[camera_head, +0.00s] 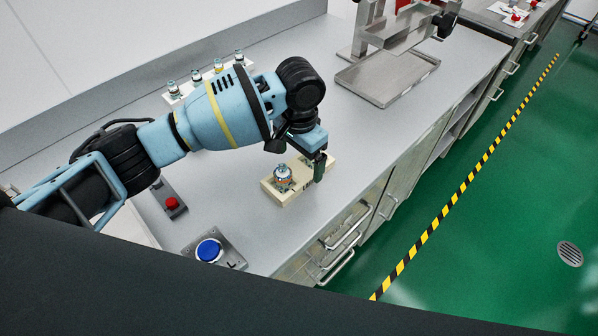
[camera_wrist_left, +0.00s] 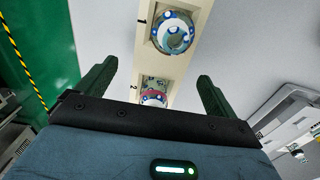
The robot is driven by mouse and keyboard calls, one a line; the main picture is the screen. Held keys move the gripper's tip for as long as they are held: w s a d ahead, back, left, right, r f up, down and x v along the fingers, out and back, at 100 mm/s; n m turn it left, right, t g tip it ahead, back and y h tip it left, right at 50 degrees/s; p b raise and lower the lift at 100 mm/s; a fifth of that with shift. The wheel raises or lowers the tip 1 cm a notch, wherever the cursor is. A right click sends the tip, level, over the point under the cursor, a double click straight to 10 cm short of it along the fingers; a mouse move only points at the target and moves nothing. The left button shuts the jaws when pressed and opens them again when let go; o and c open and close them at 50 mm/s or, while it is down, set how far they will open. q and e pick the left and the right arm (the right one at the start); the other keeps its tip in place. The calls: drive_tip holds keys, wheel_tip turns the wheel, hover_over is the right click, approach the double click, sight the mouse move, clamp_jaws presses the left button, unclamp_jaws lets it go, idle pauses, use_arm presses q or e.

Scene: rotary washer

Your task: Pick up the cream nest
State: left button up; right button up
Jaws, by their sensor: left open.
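The cream nest (camera_head: 301,190) is a small cream block lying on the grey counter near its front edge. A metallic fitting (camera_head: 283,177) stands upright at its left end. In the left wrist view the nest (camera_wrist_left: 166,66) has marks 1 and 2, with a blue-and-white round fitting (camera_wrist_left: 172,34) by 1 and a reddish one (camera_wrist_left: 154,97) by 2. My left gripper (camera_head: 317,166) points down at the nest's right end. In the wrist view its open fingers (camera_wrist_left: 156,86) appear on either side of the nest, with gaps visible; the lower end is hidden by the gripper body.
A pale rack with several fittings (camera_head: 196,76) stands behind my left arm. A red button (camera_head: 172,203) and a blue button (camera_head: 209,250) sit to the left. A metal tray (camera_head: 388,80) and stand are farther right. Counter between nest and tray is clear.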

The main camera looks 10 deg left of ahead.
sight(299, 170)
use_arm(q)
drive_tip(key=shift+a+f, duration=0.1)
drive_tip(key=shift+f, duration=1.45)
use_arm(e)
drive_tip(key=shift+f, duration=0.15)
use_arm(q)
drive_tip(key=c, duration=1.1)
drive_tip(key=shift+c, duration=0.2)
drive_tip(key=shift+r, duration=0.1)
drive_tip(key=shift+r, duration=1.8)
drive_tip(key=s+d, duration=0.2)
drive_tip(key=s, duration=0.2)
drive_tip(key=s+d+r+p, duration=0.1)
drive_tip(key=s+d, duration=0.1)
drive_tip(key=s, duration=0.3)
drive_tip(key=s+d+p, duration=0.1)
drive_tip(key=s+d, duration=0.1)
drive_tip(key=s, duration=0.2)
drive_tip(key=shift+s+d+r, duration=0.1)
drive_tip(key=shift+s+r, duration=0.05)
drive_tip(key=shift+s+d, duration=0.3)
drive_tip(key=shift+s, duration=0.35)
use_arm(e)
drive_tip(key=shift+w+d+r+t, duration=0.15)
drive_tip(key=shift+w+r, duration=0.4)
drive_tip(key=shift+r, duration=0.15)
drive_tip(key=shift+w+d+r+t, duration=0.1)
drive_tip(key=shift+w+r+t, duration=0.05)
drive_tip(key=shift+w+r, duration=0.5)
